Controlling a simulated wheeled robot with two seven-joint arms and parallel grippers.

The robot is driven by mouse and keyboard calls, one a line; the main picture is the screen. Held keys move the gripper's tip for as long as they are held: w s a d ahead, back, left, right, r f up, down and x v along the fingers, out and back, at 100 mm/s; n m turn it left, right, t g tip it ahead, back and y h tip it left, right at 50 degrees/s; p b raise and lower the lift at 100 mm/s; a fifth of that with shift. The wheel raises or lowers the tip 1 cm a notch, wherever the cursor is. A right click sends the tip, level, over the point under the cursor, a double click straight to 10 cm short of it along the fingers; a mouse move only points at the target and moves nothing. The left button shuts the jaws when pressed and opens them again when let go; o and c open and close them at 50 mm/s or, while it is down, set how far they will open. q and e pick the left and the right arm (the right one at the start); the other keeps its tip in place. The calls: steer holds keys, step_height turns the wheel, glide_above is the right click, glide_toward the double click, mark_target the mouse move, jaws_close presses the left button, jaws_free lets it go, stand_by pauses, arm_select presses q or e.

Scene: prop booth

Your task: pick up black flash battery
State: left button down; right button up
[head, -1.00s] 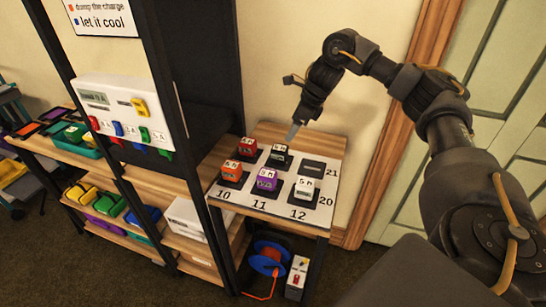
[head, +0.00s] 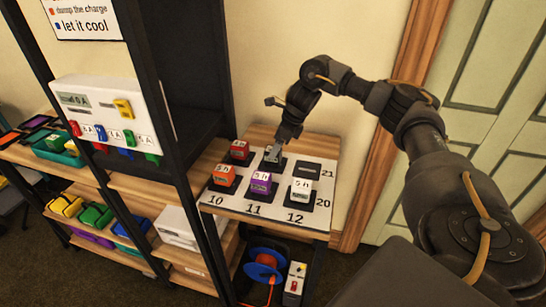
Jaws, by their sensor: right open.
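The black flash battery (head: 275,159) sits in the back row of the white board (head: 236,206) on the small table, in the middle column. It is mostly hidden behind my right gripper (head: 273,153). My right gripper is open, pointing down at the battery from above. I cannot tell whether its fingers straddle or touch it. My left gripper is not in view.
A red battery (head: 239,150) is just left of the black one. An orange battery (head: 223,178), a purple battery (head: 261,184) and a white battery (head: 300,190) stand in front. The back right pad (head: 308,170) is empty. A black shelf post (head: 160,120) rises at left.

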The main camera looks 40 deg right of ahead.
steer(key=shift+s+p+x, duration=0.1)
steer(key=shift+p+x, duration=0.25)
steer(key=shift+x, duration=0.95)
steer(key=shift+s+p+x, duration=0.15)
steer(key=shift+p+x, duration=0.2)
steer(key=shift+x, duration=0.95)
steer(key=c, duration=1.3)
